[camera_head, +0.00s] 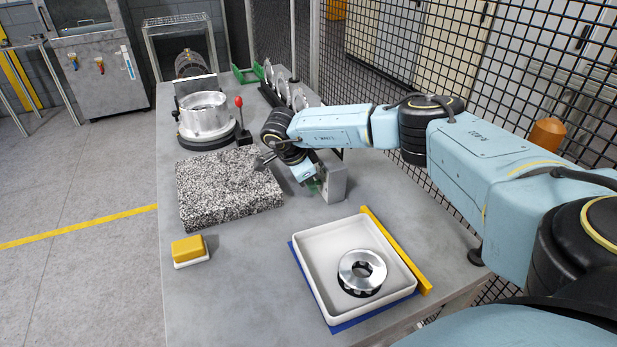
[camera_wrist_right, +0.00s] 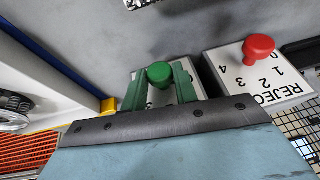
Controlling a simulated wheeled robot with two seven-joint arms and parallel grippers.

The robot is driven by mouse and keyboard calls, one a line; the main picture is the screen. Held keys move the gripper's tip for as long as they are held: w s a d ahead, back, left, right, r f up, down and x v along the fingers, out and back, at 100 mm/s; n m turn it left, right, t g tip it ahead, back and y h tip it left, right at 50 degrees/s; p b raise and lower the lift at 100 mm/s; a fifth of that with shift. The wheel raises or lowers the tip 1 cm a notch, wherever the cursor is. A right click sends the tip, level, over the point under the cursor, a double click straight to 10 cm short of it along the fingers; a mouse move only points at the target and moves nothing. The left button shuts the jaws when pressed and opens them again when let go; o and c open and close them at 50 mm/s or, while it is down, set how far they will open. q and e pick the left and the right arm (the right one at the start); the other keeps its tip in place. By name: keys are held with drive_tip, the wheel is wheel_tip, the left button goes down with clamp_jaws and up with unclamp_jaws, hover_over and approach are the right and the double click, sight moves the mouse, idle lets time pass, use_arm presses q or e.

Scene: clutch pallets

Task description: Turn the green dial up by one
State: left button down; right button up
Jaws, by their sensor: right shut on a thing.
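The green dial (camera_wrist_right: 159,73) shows in the right wrist view on a pale plate with printed marks, mostly hidden by my fingers. My right gripper (camera_wrist_right: 161,84) has its two green fingers on either side of the dial, shut on it. In the head view my right gripper (camera_head: 314,186) is at the left face of a small grey box (camera_head: 335,184), and the dial is hidden there. The dial's own setting cannot be read. My left gripper is in neither view.
A red dial (camera_wrist_right: 259,48) sits beside the green one on a plate marked REJECT with numbers. A speckled block (camera_head: 225,190) lies left of my gripper. A white tray (camera_head: 310,268) with a metal ring (camera_head: 362,270) stands in front. A yellow block (camera_head: 187,248) is at the left edge.

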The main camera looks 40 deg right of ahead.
drive_tip(key=shift+s+t+p, duration=0.15)
drive_tip(key=shift+t+p, duration=0.25)
drive_tip(key=shift+t, duration=0.2)
drive_tip(key=shift+s+f+m+t+h, duration=0.15)
drive_tip(key=shift+m+t+h, duration=0.15)
drive_tip(key=shift+t+h, duration=0.35)
drive_tip(key=shift+a+f+t+b, duration=0.1)
drive_tip(key=shift+f+t+b, duration=0.05)
drive_tip(key=shift+t+b, duration=0.65)
drive_tip(key=shift+s+f+m+t+h+b, duration=0.15)
drive_tip(key=shift+m+t+h+b, duration=0.2)
drive_tip(key=shift+t+b, duration=0.8)
drive_tip(key=shift+b, duration=0.3)
drive_tip(key=shift+r+h, duration=0.2)
drive_tip(key=shift+h, duration=0.1)
drive_tip(key=o, duration=0.9)
